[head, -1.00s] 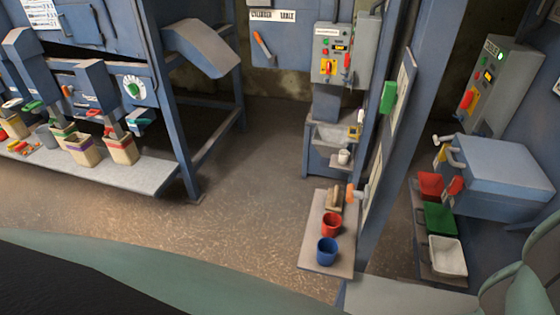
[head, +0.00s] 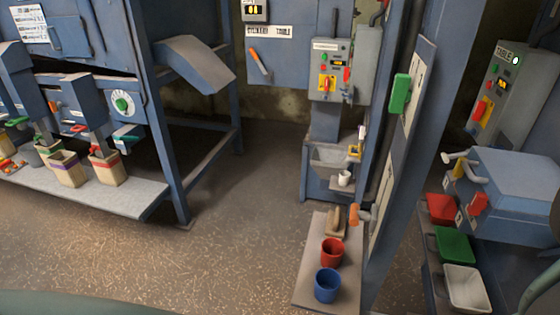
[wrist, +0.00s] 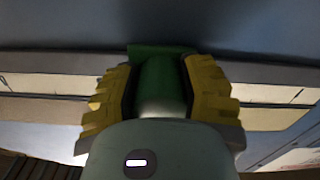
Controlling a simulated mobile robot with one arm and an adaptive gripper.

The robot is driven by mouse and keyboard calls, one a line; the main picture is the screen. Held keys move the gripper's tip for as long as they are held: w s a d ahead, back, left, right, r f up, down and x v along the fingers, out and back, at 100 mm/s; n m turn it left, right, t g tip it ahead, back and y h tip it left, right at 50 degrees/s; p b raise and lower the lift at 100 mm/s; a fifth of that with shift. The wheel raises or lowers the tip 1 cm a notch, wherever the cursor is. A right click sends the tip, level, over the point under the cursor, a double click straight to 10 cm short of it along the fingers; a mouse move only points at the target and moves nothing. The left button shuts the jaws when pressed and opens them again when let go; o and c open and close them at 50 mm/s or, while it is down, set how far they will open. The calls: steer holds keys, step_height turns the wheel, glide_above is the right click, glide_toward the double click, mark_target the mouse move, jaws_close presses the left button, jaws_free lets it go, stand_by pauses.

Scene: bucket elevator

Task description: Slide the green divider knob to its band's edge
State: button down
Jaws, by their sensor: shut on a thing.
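In the wrist view, my gripper (wrist: 160,72) has its two yellow ridged fingers closed on the sides of a green knob (wrist: 162,80). The knob has a wider flat green top edge and stands at a horizontal grey rail (wrist: 50,62). Pale strips (wrist: 45,82) run below the rail on both sides. The band's edges and the knob's lower part are not clearly visible. My gripper and this knob do not show in the head view.
The head view shows a separate green handle (head: 400,95) on a post panel and a green dial (head: 122,104). Red (head: 332,254) and blue (head: 327,287) cups stand on a shelf. Several paper bags line a bench (head: 145,197). The floor (head: 215,255) between is clear.

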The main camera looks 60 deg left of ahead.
steer(key=shift+s+r, duration=0.15)
steer(key=shift+r, duration=0.05)
steer(key=shift+c, duration=2.2)
jaws_free()
steer(key=shift+f, duration=0.15)
steer(key=shift+s, duration=0.1)
steer(key=v, duration=0.7)
steer(key=shift+a, duration=0.25)
